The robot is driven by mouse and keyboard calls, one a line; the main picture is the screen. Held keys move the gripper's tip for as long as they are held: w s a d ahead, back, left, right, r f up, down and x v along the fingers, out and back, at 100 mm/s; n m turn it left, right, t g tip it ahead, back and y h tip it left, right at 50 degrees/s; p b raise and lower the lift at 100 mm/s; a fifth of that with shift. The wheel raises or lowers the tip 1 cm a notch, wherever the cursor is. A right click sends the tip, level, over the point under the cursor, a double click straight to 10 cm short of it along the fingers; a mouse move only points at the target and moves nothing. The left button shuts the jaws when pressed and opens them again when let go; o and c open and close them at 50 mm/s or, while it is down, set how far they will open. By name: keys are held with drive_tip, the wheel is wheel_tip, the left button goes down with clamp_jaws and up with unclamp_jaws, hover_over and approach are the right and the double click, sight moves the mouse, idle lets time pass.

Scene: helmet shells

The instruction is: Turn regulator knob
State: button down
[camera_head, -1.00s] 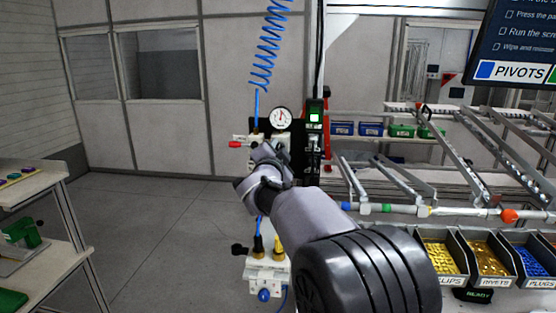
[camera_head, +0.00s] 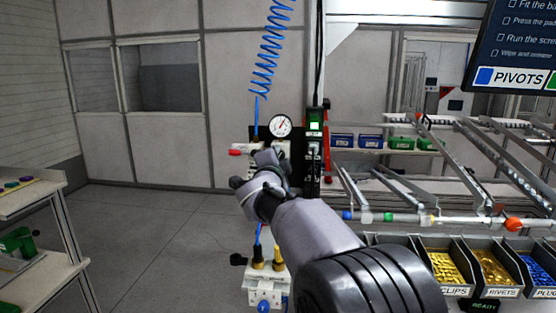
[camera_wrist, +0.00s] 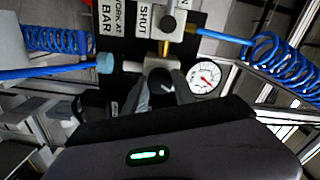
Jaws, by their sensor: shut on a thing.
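The regulator knob (camera_wrist: 167,77) is a dark round cap on the front of a pale metal regulator body. My gripper (camera_wrist: 165,96) is shut on the knob, with one dark finger on each side of it in the wrist view. A round white pressure gauge (camera_wrist: 207,77) with a red needle sits just right of the knob. In the head view the gauge (camera_head: 280,126) shows above my gripper (camera_head: 270,158), its needle leaning up and right. My wrist and gripper hide the knob there.
A red-handled valve (camera_head: 240,148) sits left of the regulator. A coiled blue hose (camera_head: 267,62) hangs above. A black unit with a green light (camera_head: 315,126) stands close on the right. Part bins (camera_head: 444,268) and a sloped rack are further right; the floor at left is clear.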

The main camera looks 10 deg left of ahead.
drive_tip(key=c, duration=1)
unclamp_jaws()
drive_tip(key=s, duration=0.5)
drive_tip(key=s+b, duration=0.1)
drive_tip(key=s, duration=1.1)
drive_tip(key=shift+s+a+b, duration=0.25)
drive_tip(key=shift+b, duration=0.1)
